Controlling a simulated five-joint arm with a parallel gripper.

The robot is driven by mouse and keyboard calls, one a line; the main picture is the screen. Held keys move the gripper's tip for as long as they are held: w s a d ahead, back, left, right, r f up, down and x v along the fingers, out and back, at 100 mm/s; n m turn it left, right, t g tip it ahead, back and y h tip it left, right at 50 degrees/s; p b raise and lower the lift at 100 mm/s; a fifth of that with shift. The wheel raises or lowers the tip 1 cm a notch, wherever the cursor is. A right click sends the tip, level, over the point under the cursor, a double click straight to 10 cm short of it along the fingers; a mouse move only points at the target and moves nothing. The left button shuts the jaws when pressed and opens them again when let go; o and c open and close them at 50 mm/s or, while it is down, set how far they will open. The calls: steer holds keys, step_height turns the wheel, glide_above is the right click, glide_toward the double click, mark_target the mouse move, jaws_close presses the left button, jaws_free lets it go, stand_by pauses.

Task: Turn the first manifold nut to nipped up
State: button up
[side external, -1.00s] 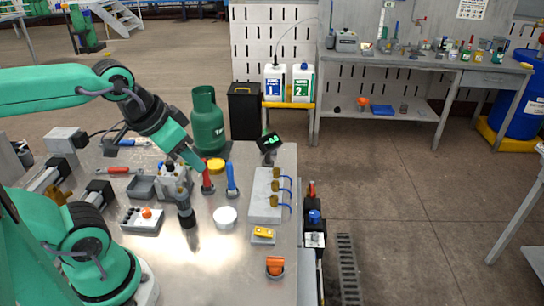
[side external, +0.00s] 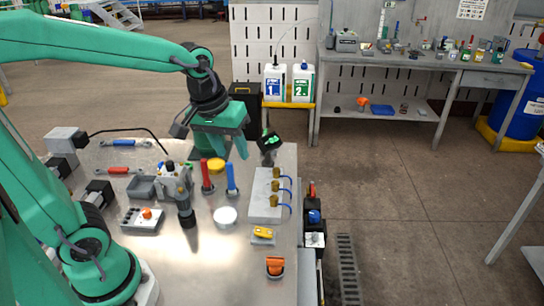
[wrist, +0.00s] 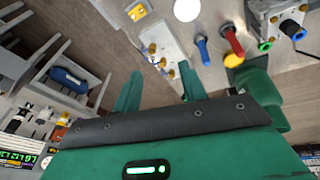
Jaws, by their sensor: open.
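The manifold is a pale block on the right of the metal table in the side external view (side external: 262,207). It bears a row of three brass nuts (side external: 276,187) with blue hoses on their right. In the wrist view the manifold (wrist: 158,22) lies ahead of the fingers, its nuts (wrist: 153,48) small and partly seen. Which nut is the first, and how tight any is, I cannot tell. My gripper (side external: 230,153) is open and empty, raised behind and left of the manifold, apart from it. Its two fingers also show in the wrist view (wrist: 159,88).
A red-handled tool (side external: 207,178) and a blue-handled tool (side external: 231,180) stand left of the manifold.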

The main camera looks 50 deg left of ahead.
steer(key=w+f+n+g, duration=0.2)
steer(key=w+f+n, duration=0.2)
steer(key=w+f, duration=0.15)
steer(key=n+g, duration=0.1)
steer(key=n, duration=0.2)
glide_above(274, 197)
step_height(274, 197, down, 6)
steer(key=shift+r, duration=0.15)
steer(key=shift+f, duration=3.9)
steer(key=shift+c, duration=0.2)
jaws_close()
